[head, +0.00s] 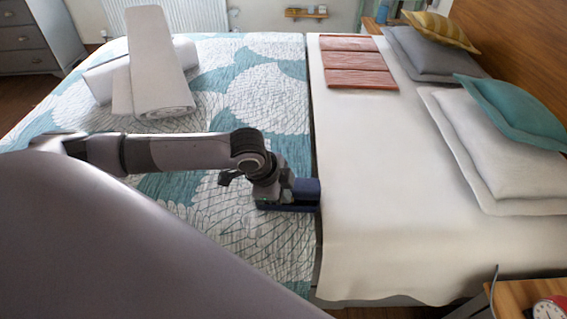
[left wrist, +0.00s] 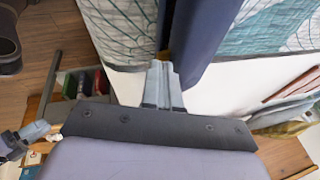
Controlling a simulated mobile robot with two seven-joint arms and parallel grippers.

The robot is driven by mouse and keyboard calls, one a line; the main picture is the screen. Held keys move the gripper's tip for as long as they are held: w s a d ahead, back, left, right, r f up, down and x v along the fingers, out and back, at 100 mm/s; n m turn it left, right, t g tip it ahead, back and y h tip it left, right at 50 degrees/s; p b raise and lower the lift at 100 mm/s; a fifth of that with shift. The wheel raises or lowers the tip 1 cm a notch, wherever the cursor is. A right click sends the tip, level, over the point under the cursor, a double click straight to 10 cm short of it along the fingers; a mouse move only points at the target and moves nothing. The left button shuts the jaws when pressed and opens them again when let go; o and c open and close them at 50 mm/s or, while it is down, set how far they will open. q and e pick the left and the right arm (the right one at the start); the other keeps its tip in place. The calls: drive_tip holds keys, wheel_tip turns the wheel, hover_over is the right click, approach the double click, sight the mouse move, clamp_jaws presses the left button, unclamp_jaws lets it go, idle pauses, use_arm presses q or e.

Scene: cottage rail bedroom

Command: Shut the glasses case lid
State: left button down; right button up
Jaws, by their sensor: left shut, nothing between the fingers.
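The dark blue glasses case (head: 305,188) lies on the patterned bedspread beside the edge of the white bedding. Its lid looks raised above the darker base, but my gripper partly covers the case and the exact angle is unclear. My left gripper (head: 285,191) is shut and empty, right against the near-left side of the case. In the left wrist view the closed fingers (left wrist: 163,86) point at the case, whose large blue panel (left wrist: 204,32) and narrower blue strip (left wrist: 166,24) stand with a gap between them. Contact cannot be made out.
Rolled white towels (head: 150,75) lie at the far left of the bed. Reddish wooden slats (head: 357,62) lie on the white bedding (head: 400,190). Pillows (head: 490,140) line the headboard. A bedside table with a clock (head: 550,308) stands at lower right. The bedding right of the case is clear.

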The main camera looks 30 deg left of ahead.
use_arm(q)
drive_tip(key=shift+s+d+f+p, duration=0.3)
drive_tip(key=shift+s+f+p, duration=0.2)
drive_tip(key=shift+f+p, duration=0.3)
drive_tip(key=shift+s+f+p, duration=0.15)
drive_tip(key=shift+f+p, duration=0.15)
drive_tip(key=shift+f, duration=0.2)
drive_tip(key=shift+d+f, duration=0.1)
drive_tip(key=s+d+p+v, duration=0.1)
drive_tip(key=p+v, duration=0.4)
drive_tip(key=v, duration=0.8)
drive_tip(key=shift+d, duration=0.3)
